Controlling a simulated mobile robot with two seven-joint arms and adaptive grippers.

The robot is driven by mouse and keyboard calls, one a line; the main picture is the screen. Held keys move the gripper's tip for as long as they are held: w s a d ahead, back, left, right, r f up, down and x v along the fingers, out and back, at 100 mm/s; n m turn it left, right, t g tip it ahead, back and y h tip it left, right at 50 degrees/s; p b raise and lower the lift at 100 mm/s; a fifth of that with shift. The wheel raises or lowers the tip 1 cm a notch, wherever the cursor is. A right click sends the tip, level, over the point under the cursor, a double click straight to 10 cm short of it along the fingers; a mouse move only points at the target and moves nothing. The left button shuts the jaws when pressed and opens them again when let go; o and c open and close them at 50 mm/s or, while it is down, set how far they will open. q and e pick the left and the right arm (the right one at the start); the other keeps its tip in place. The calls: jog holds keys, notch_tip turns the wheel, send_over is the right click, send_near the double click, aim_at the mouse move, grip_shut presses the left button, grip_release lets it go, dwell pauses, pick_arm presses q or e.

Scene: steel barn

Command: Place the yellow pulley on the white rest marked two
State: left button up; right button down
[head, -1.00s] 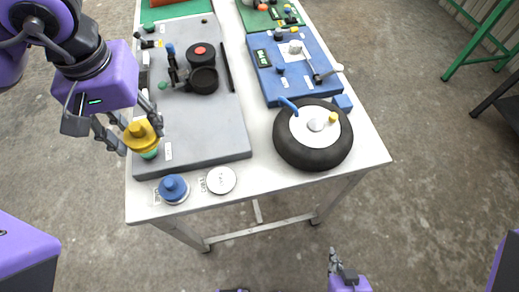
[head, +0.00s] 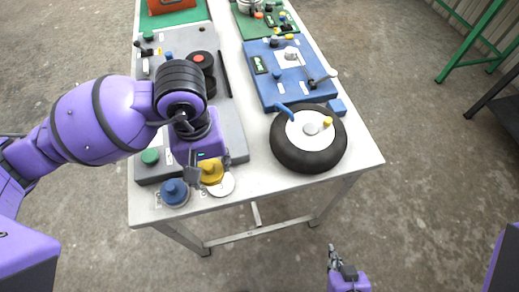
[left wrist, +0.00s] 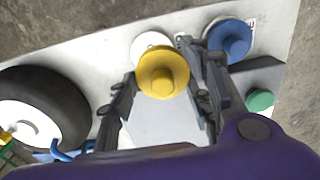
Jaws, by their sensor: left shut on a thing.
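The yellow pulley (head: 211,172) is held in my left gripper (head: 208,172), which is shut on it. It is over or just beside the white round rest (head: 224,187) at the table's near edge and partly covers it. In the left wrist view the yellow pulley (left wrist: 163,72) sits between the fingers, with the white rest (left wrist: 150,42) partly behind it. I cannot tell whether they touch. The rest's label cannot be read. My right gripper (head: 334,256) is low in front of the table, away from everything; its finger opening is unclear.
A blue pulley (head: 174,192) sits left of the white rest, close to my left gripper. A green knob (head: 150,156) is on the grey board (head: 233,130).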

aim_at(221, 183)
pick_arm(q)
jog(key=shift+d+f, duration=0.5)
jog(key=shift+f, duration=0.15)
jog(key=shift+d+f, duration=0.2)
jog(key=shift+f, duration=1.65)
jog(key=shift+f, duration=0.15)
jog(key=o, duration=1.2)
jog(key=shift+o, duration=0.3)
notch_tip(221, 183, up, 12)
jog(key=shift+r, duration=0.2)
